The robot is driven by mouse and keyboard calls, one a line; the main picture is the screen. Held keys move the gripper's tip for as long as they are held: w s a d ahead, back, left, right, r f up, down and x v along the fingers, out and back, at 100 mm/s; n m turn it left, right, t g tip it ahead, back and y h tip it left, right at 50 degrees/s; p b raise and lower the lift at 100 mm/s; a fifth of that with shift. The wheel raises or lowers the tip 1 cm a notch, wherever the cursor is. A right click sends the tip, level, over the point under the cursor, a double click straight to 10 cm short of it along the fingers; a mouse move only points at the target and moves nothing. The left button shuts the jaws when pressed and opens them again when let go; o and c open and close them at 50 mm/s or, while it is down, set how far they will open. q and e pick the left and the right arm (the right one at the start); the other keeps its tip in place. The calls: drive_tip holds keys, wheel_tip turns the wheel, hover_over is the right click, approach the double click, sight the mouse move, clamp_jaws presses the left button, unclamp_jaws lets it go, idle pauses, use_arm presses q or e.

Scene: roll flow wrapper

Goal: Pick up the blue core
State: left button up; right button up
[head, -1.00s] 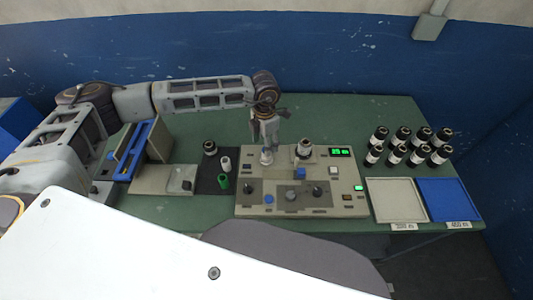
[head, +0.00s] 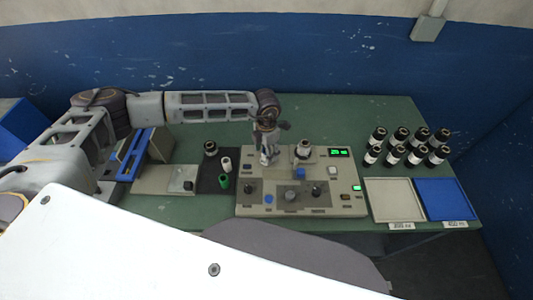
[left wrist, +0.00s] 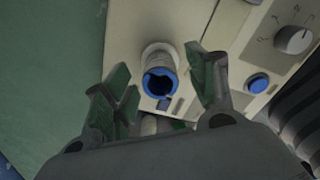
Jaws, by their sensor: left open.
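The blue core shows in the left wrist view as a pale cylinder with a blue rim (left wrist: 161,84) around a dark hole. It stands on the beige control panel. My left gripper (left wrist: 158,60) is open, one finger on each side of the core, with gaps showing; I cannot tell how far down the fingers reach. In the head view my left gripper (head: 267,157) points down over the panel's back left part, and the core there is mostly hidden by the fingers. My right gripper is not in view.
A green core (head: 223,181) and a white core (head: 226,164) stand on a dark mat to the left. Several dark rolls and two trays, beige (head: 395,200) and blue (head: 447,199), are right.

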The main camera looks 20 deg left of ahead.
use_arm(q)
drive_tip(key=shift+f, duration=0.1)
idle(0.4)
drive_tip(key=c, duration=1)
wheel_tip(320, 180, up, 10)
drive_tip(key=shift+r+b, duration=0.1)
drive_tip(key=shift+b, duration=0.9)
